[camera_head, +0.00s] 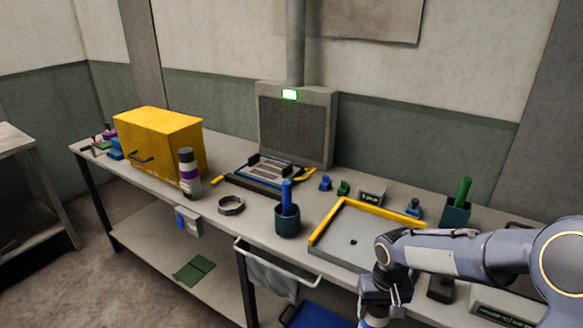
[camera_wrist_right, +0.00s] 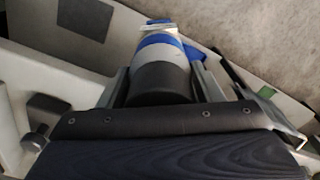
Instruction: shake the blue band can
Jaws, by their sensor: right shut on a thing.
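The blue band can (camera_wrist_right: 160,52) is between the two fingers of my right gripper (camera_wrist_right: 160,84) in the right wrist view. Its dark grey end is nearest that camera, with a pale section and a blue band farther out. In the head view my right gripper (camera_head: 384,298) is low at the front edge of the bench, pointing down and shut on the can. Only a small white and blue part of the can (camera_head: 374,322) shows there, at the bottom edge of the picture. My left gripper is not in view.
A purple band can (camera_head: 188,173) stands by the yellow cabinet (camera_head: 160,143). A metal ring (camera_head: 231,205), a dark cup (camera_head: 287,222) with a blue-handled tool, and a yellow-edged tray (camera_head: 330,251) lie along the bench. A rail (camera_head: 275,262) with a cloth projects from the front.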

